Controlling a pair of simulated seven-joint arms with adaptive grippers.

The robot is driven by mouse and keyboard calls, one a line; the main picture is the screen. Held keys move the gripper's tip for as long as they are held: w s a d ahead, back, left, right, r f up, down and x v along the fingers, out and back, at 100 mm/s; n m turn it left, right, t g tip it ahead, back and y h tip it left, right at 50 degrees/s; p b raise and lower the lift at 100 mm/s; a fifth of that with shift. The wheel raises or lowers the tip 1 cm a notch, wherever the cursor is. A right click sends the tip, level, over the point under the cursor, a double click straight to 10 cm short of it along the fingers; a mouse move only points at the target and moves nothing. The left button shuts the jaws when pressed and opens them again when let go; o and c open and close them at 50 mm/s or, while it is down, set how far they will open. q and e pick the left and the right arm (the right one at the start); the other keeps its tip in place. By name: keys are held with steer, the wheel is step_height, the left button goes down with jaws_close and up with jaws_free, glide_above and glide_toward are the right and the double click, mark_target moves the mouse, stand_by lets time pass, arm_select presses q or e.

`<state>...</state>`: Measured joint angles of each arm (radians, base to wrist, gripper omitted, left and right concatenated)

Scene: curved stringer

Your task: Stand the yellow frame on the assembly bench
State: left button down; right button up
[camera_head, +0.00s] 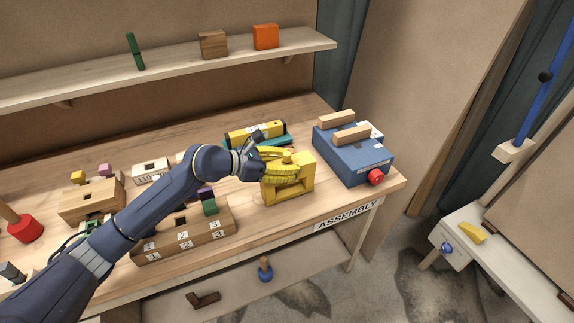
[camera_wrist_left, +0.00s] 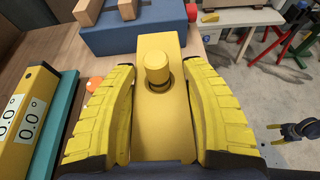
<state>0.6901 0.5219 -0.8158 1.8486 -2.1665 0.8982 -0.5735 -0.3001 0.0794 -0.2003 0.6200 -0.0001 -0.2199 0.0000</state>
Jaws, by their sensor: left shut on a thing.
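The yellow frame (camera_head: 304,176) is upright at the right part of the assembly bench (camera_head: 330,210), near its front edge. Its base appears to be at the bench top, though I cannot tell whether it bears weight there. My left gripper (camera_head: 280,160) is at the top of the frame, its yellow ribbed fingers on either side. In the left wrist view the frame (camera_wrist_left: 158,52) lies between the two fingers (camera_wrist_left: 158,110), with a round yellow knob on it.
A blue box (camera_head: 345,160) with wooden handles and a red knob stands right of the frame. A yellow level (camera_head: 255,133) on a teal base lies behind. A numbered wooden block (camera_head: 190,240) stands to the left. A shelf (camera_head: 180,65) runs above.

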arm_select(q)
steer(key=shift+f, duration=0.25)
steer(key=c, duration=0.7)
jaws_free()
steer(key=shift+o, duration=0.2)
steer(key=shift+a+r, duration=0.15)
steer(key=v, duration=1.1)
steer(key=shift+s+a+r, duration=0.15)
steer(key=shift+a+r, duration=0.05)
steer(key=shift+a, duration=0.1)
